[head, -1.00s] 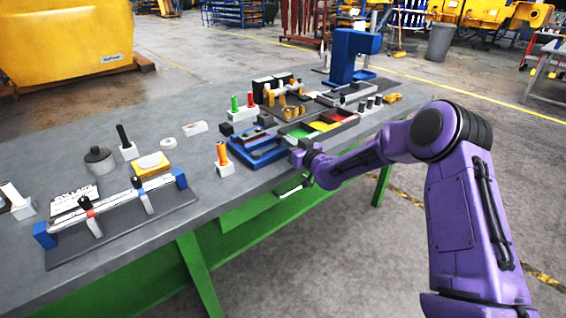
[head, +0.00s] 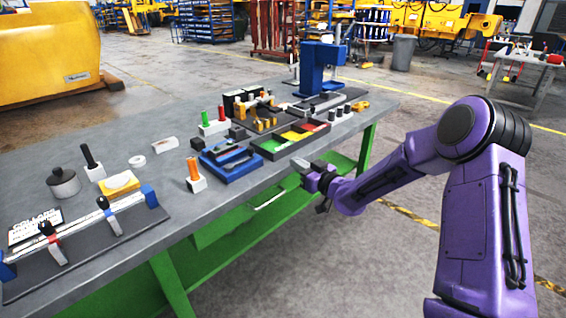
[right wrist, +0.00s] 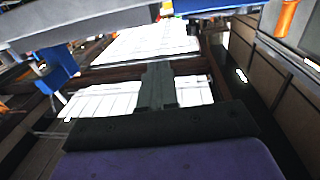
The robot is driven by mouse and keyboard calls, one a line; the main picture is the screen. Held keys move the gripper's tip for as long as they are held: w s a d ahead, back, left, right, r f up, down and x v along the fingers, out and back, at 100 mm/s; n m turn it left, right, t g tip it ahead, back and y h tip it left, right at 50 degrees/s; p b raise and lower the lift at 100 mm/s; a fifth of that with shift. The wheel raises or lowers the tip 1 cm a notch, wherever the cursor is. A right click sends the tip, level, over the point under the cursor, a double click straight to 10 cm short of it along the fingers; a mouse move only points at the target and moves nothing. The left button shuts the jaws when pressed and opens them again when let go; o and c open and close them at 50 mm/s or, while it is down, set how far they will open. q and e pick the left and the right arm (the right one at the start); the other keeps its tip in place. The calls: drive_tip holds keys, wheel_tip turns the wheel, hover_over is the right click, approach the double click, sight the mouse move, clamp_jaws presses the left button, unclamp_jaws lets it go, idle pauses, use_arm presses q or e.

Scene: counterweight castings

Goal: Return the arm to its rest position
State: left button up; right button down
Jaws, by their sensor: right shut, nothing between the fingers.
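My right arm is purple and comes in from the right of the head view. My left gripper is not in the head view.
On the bench stand a blue tray (head: 232,170), a tray with green, yellow and red compartments (head: 290,140), a blue press (head: 318,68) and a rail fixture (head: 90,235). A drawer handle (head: 270,199) sticks out below the bench edge. Floor to the right is open.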

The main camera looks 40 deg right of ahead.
drive_tip(key=s+a+f+m+g+h, duration=0.3)
drive_tip(key=s+a+f+m+g, duration=0.15)
drive_tip(key=s+f, duration=0.4)
drive_tip(key=s+a+f+m+g+h, duration=0.25)
drive_tip(key=s+f+m, duration=0.25)
drive_tip(key=f, duration=0.7)
drive_tip(key=s+a+f+g, duration=0.2)
drive_tip(key=s+f, duration=0.2)
drive_tip(key=s, duration=0.4)
drive_tip(key=s+a+f+n+g, duration=0.1)
drive_tip(key=s+a+f+g, duration=0.1)
drive_tip(key=s+f, duration=0.3)
drive_tip(key=s+a+f+g, duration=0.2)
drive_tip(key=s+f, duration=0.3)
drive_tip(key=s, duration=0.7)
drive_tip(key=shift+s+a+n+g, duration=0.15)
drive_tip(key=shift+a+n+g, duration=0.15)
drive_tip(key=shift+g, duration=0.6)
drive_tip(key=shift+y, duration=0.25)
